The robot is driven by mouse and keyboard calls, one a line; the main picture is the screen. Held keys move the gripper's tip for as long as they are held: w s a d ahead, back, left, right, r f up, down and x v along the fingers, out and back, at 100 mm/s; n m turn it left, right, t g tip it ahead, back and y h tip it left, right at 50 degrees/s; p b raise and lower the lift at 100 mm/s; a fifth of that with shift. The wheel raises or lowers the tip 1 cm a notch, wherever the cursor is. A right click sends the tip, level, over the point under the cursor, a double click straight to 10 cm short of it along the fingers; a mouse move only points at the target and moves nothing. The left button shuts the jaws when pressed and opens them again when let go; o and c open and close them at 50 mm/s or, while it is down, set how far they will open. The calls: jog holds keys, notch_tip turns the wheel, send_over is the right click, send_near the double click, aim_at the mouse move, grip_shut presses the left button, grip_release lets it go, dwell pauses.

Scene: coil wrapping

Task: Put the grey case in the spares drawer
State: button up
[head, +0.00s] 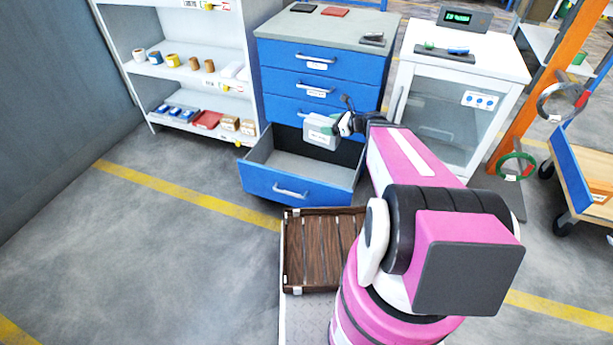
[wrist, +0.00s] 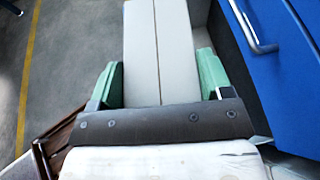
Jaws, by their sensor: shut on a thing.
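The grey case (head: 321,131) is a light grey box with a label. It is held above the open bottom drawer (head: 292,191) of the blue cabinet (head: 330,72), apart from the drawer floor. My gripper (head: 334,127) is shut on the case; the wrist view shows the case (wrist: 160,55) between the two green fingers of my gripper (wrist: 160,85). The open drawer's inside shows empty where visible. The drawer's own label cannot be read.
A wooden slatted crate (head: 320,250) stands in front of the drawer, close to its front. A white shelf unit (head: 185,75) with small goods is at the left. A white glass-fronted cabinet (head: 455,110) is at the right. The floor at left is clear.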

jog(key=w+a+f+n+g, duration=0.1)
jog(key=a+f, duration=0.3)
jog(key=f, duration=0.6)
jog(key=a+f+g, duration=0.1)
jog(key=a+f, duration=0.4)
jog(key=f, duration=0.6)
jog(key=w+f, duration=1)
jog(key=w, duration=0.1)
jog(key=shift+w+d+f+y, duration=0.15)
jog(key=shift+w+f+y, duration=0.1)
jog(key=shift+y, duration=0.15)
jog(key=shift+f, duration=0.6)
jog(key=o, duration=1.3)
jog(key=shift+o, duration=0.2)
